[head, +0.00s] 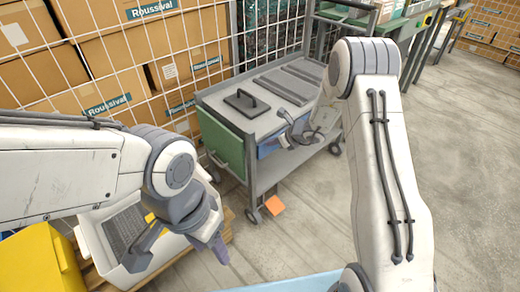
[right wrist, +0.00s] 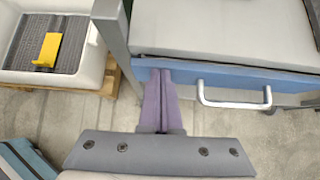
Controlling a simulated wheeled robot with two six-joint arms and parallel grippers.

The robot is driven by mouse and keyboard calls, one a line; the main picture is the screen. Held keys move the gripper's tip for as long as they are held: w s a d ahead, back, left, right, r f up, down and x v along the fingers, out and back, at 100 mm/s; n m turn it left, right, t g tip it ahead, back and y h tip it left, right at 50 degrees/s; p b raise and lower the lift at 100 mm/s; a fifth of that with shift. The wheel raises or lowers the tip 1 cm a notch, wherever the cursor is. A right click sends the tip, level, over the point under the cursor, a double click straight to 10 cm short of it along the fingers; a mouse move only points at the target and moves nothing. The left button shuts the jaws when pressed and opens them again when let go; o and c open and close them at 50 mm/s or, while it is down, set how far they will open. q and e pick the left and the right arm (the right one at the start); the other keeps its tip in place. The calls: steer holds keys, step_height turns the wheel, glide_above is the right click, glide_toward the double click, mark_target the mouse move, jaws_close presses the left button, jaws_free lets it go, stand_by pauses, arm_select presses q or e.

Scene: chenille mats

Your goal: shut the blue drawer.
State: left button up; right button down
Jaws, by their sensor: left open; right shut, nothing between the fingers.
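The blue drawer (head: 268,150) is in the grey cart, below its top; in the right wrist view its front (right wrist: 225,76) runs across under the top's edge, with a pale bar handle (right wrist: 235,103). The front looks close to the cart's edge; I cannot tell whether a small gap is left. My right gripper (head: 288,133) is shut and empty. Its purple fingertips (right wrist: 160,72) overlap the left end of the drawer front, left of the handle; contact is unclear. My left gripper (head: 182,248) is open and empty, low over the floor side of the white bin, away from the drawer.
The cart top (head: 245,122) carries a black handled object (head: 246,102). A white bin (head: 95,240) stands on a pallet at left, beside a yellow box (head: 40,262). An orange piece (head: 274,205) lies near the cart's wheel. Floor at right is clear.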

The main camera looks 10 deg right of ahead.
steer(key=shift+w+a, duration=0.1)
steer(key=shift+w, duration=0.05)
